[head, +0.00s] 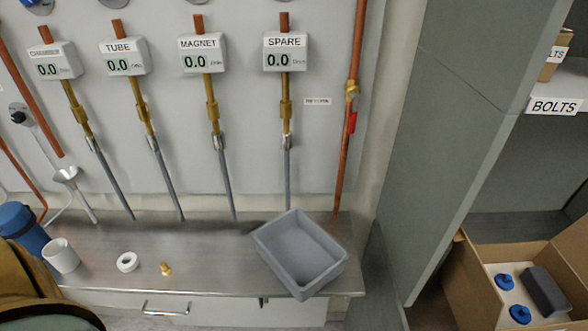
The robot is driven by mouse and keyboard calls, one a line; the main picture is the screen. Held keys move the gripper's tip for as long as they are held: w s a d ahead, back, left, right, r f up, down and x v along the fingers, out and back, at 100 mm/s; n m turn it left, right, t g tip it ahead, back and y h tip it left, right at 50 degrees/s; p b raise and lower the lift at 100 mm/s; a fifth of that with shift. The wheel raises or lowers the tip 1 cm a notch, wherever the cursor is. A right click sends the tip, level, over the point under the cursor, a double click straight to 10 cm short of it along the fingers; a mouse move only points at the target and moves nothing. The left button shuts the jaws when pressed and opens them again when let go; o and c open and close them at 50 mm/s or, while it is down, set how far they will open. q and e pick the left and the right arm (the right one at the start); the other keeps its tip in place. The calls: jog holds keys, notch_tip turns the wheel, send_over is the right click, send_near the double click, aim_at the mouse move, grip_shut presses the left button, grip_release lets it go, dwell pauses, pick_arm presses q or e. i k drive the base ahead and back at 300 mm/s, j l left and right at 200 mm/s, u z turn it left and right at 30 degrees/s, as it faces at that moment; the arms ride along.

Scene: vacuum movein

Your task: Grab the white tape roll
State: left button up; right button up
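A small white ring, which looks like the white tape roll (127,262), lies flat on the steel counter (205,262) at lower left. It sits between a white cup-like cylinder (61,256) on its left and a small brass fitting (166,269) on its right. It is fully visible, with its dark centre hole showing. Neither of my grippers is in view, so I cannot tell where they are relative to the roll.
A grey bin (300,254) stands tilted in view on the counter's right. A blue cylinder (22,228) is at far left. Several hoses hang behind. A grey cabinet side (430,150) and a cardboard box (472,285) are at right. The counter's middle is clear.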

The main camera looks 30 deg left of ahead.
aim_at(127, 256)
jog(key=u, duration=2.35)
